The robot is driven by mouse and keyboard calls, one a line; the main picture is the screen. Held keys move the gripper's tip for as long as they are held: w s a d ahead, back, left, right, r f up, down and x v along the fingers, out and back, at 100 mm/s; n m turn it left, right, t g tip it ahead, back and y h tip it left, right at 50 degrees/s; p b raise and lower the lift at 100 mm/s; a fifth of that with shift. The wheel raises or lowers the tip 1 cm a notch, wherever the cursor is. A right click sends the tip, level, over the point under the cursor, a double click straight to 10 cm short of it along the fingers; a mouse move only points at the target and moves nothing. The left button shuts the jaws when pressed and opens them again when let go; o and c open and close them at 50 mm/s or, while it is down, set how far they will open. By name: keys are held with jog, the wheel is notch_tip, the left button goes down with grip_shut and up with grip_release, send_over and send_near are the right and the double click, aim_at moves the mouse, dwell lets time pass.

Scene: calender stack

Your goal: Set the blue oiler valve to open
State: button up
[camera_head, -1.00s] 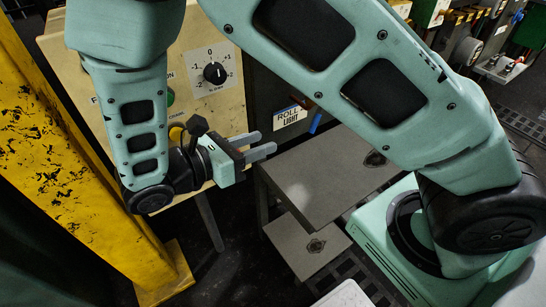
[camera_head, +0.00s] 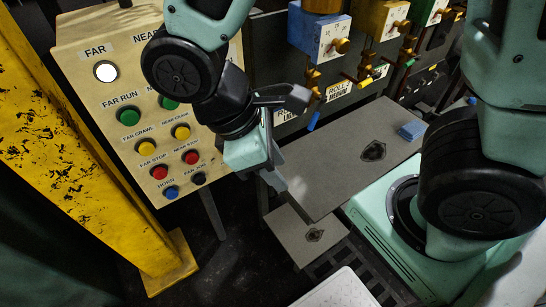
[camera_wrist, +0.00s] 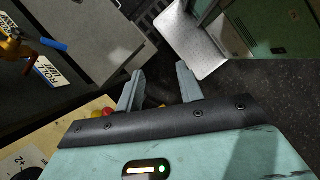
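The blue oiler (camera_head: 320,36) is a blue box with a brass knob, on the machine at top centre of the head view. Brass fittings hang below it, with a blue valve handle (camera_head: 314,121) slanting down at their foot beside a partly hidden white label. The blue handle also shows at the upper left of the wrist view (camera_wrist: 54,44), sticking out from brass fittings by the "ROLL LIGHT" label. My gripper (camera_head: 277,182) is below and left of the handle, apart from it. In the wrist view its two fingers (camera_wrist: 160,82) are spread with nothing between them.
A yellow oiler (camera_head: 380,18) and a green one stand to the right. A button panel (camera_head: 130,60) is left, partly behind my arm, near a yellow post (camera_head: 60,130). A grey table (camera_head: 330,180) with a blue block (camera_head: 412,130) lies below the oilers.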

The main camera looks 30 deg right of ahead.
jog(key=shift+s+a+r+m+y, duration=0.4)
jog(key=shift+r+m+y, duration=0.1)
jog(key=shift+y, duration=0.1)
jog(key=shift+w+d+p, duration=0.1)
jog(key=shift+d+p, duration=0.05)
jog(key=shift+p, duration=0.15)
jog(key=c, duration=0.7)
jog(key=w+d+n+h+p, duration=0.1)
jog(key=w+h+p, duration=0.1)
jog(key=w+d+f+n+t+h+p, duration=0.1)
jog(key=w+d+h+p, duration=0.1)
jog(key=p, duration=0.1)
jog(key=w+d+n+t+h+p, duration=0.1)
jog(key=w+n+p, duration=0.1)
jog(key=w, duration=0.1)
jog(key=shift+d+f+h, duration=0.4)
grip_shut()
jog(key=n+t+h+p, duration=0.3)
jog(key=n+t+p, duration=0.1)
send_near(312, 121)
jog(key=p+x, duration=0.3)
jog(key=x, duration=0.2)
jog(key=shift+w+d, duration=0.15)
jog(key=shift+d, duration=0.25)
jog(key=shift+w+d+f+p, duration=0.15)
jog(key=shift+d+f+p, duration=0.15)
jog(key=shift+d+f, duration=0.15)
